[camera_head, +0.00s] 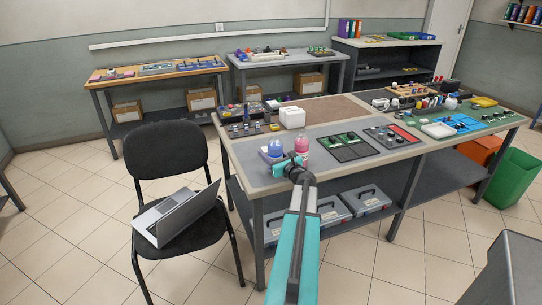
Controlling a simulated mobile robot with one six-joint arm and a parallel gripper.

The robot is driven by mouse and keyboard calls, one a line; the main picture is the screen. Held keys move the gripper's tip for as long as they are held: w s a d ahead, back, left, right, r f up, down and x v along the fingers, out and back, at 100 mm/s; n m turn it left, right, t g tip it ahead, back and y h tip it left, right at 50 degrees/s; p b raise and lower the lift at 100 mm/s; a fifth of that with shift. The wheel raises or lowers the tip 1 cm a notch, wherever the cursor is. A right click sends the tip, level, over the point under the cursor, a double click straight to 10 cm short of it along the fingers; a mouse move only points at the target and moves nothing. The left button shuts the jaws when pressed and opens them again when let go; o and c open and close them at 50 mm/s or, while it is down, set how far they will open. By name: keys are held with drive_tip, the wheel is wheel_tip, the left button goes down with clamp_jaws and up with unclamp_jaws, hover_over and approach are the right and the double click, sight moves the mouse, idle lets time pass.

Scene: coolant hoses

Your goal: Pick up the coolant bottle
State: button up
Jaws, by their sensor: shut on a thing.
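Two small bottles stand close together near the front left corner of the grey workbench (245,160). One bottle is blue (275,147) and the other is pink (302,143). I cannot read a label to tell which holds coolant. My gripper (280,163), teal and grey, reaches over the bench edge and is shut on the blue bottle, as far as the small picture shows. The fingers and the lower part of this bottle are partly hidden by my wrist. The pink bottle is just right of and behind my gripper. I cannot tell whether the held bottle touches the bench.
A white box (292,117) stands behind the bottles. A black chair (170,160) with an open laptop (178,212) stands left of the bench. Grey cases (367,200) sit on the lower shelf.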

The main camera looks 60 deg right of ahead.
sight(272, 147)
drive_tip(key=shift+r, duration=0.75)
drive_tip(key=shift+s+r+b, duration=0.3)
drive_tip(key=shift+s+r, duration=0.1)
drive_tip(key=shift+r, duration=0.35)
drive_tip(key=s+a+r+b, duration=0.1)
drive_tip(key=s+b, duration=0.1)
drive_tip(key=s, duration=1.3)
drive_tip(key=shift+a+r, duration=0.25)
drive_tip(key=shift+a, duration=0.1)
drive_tip(key=w+a+f+n+y, duration=0.1)
drive_tip(key=w+a+n+y, duration=0.25)
drive_tip(key=w+a, duration=0.65)
drive_tip(key=w+a+f+n+t+y, duration=0.1)
drive_tip(key=w+a+n+y, duration=0.1)
drive_tip(key=w+a+y, duration=0.55)
drive_tip(key=w+a+f+n+y, duration=0.1)
drive_tip(key=w+a+f+n, duration=0.15)
drive_tip(key=w+a, duration=0.95)
drive_tip(key=w+a+n+g+y, duration=0.1)
drive_tip(key=a+n+g+y, duration=0.2)
drive_tip(key=a, duration=1.6)
drive_tip(key=a+f+n+g+y, duration=0.1)
drive_tip(key=a+n+g+y, duration=0.2)
drive_tip(key=a, duration=1.7)
drive_tip(key=n+y, duration=0.2)
drive_tip(key=y, duration=0.1)
drive_tip(key=shift+w+a+f+g+y, duration=0.2)
drive_tip(key=shift+w+a+g+y, duration=0.1)
drive_tip(key=shift+w+g, duration=0.1)
